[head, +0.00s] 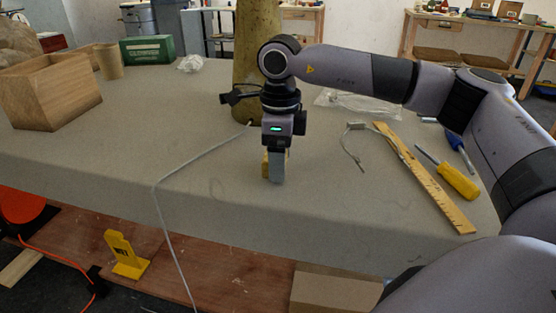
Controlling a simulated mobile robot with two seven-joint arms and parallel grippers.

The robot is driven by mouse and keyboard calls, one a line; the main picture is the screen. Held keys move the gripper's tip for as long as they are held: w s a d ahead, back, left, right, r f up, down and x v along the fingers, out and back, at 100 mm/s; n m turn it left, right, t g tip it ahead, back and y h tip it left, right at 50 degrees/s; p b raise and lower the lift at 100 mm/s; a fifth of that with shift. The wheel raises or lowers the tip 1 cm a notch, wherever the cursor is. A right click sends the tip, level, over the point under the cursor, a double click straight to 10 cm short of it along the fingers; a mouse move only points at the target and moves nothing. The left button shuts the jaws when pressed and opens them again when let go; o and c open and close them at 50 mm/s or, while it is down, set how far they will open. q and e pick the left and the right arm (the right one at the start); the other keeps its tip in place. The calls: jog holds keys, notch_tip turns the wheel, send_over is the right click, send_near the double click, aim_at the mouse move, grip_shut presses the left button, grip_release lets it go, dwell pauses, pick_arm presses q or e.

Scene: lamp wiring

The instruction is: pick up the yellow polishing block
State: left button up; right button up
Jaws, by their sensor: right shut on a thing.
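The yellow polishing block (265,167) is near the middle of the grey table, mostly hidden by my right gripper. My right gripper (273,178) points straight down and is shut on the block, whose yellow side shows at the left of the fingers. The block is at or very close to the table top; I cannot tell whether it touches. My left gripper is not in view.
A lamp base (257,50) stands behind my gripper, with a pale cable (168,176) running over the front edge. A wooden ruler (430,185) and a yellow screwdriver (457,181) lie at right. A wooden box (50,95) stands at left.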

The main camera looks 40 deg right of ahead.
notch_tip(320, 180, up, 20)
jog(key=p, duration=0.4)
jog(key=shift+f, duration=0.1)
jog(key=shift+o, duration=0.5)
jog(key=shift+c, duration=0.2)
